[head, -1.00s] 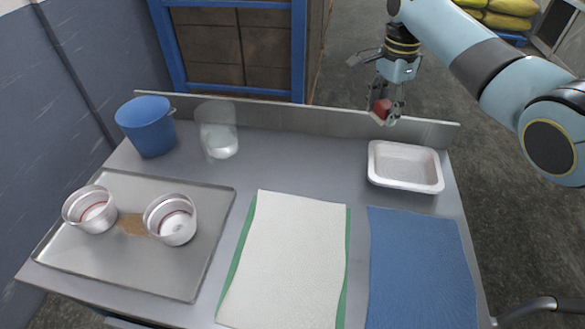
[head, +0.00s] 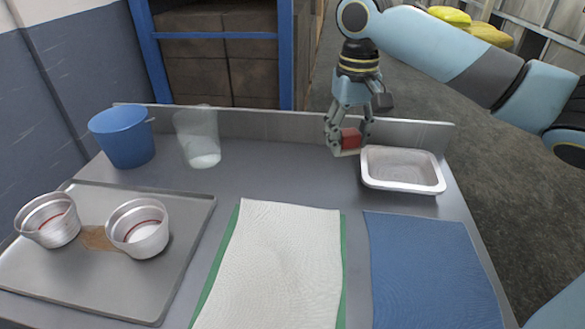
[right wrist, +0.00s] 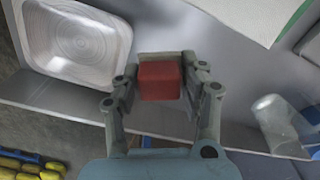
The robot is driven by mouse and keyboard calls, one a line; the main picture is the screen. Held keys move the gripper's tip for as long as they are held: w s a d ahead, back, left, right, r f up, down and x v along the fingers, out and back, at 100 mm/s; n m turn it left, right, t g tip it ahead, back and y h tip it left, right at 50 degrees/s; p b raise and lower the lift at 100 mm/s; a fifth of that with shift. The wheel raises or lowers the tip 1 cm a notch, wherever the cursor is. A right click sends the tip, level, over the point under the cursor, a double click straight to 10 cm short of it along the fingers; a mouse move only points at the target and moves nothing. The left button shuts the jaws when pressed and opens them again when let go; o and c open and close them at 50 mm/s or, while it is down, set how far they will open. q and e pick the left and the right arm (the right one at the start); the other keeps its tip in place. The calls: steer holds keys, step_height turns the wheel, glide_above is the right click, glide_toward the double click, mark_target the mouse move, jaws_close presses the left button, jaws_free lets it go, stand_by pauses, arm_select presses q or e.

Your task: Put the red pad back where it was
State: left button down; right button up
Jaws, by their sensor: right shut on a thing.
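The red pad (head: 351,138) is a small red block held between the fingertips of my right gripper (head: 347,145). The gripper points down at the back of the table, just left of the white tray. In the right wrist view the red pad (right wrist: 159,80) sits squarely between both fingers of my right gripper (right wrist: 160,92). The white tray (head: 402,186) looks empty and also shows in the right wrist view (right wrist: 78,42). My left gripper is in neither view.
A white cloth (head: 275,265) on a green one (head: 216,265) and a blue cloth (head: 430,270) lie in front. A blue bucket (head: 123,140) and clear cup (head: 198,140) stand back left. A metal tray (head: 75,285) holds two metal cups (head: 140,232). A low ledge (head: 270,124) runs behind.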

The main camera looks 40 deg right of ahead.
glide_above(296, 174)
step_height(296, 174, down, 7)
steer(key=shift+r+b, duration=0.2)
steer(key=shift+b, duration=0.15)
steer(key=shift+f, duration=2.05)
steer(key=shift+s+f, duration=0.1)
steer(key=o, duration=1)
step_height(296, 174, up, 12)
steer(key=shift+r, duration=0.15)
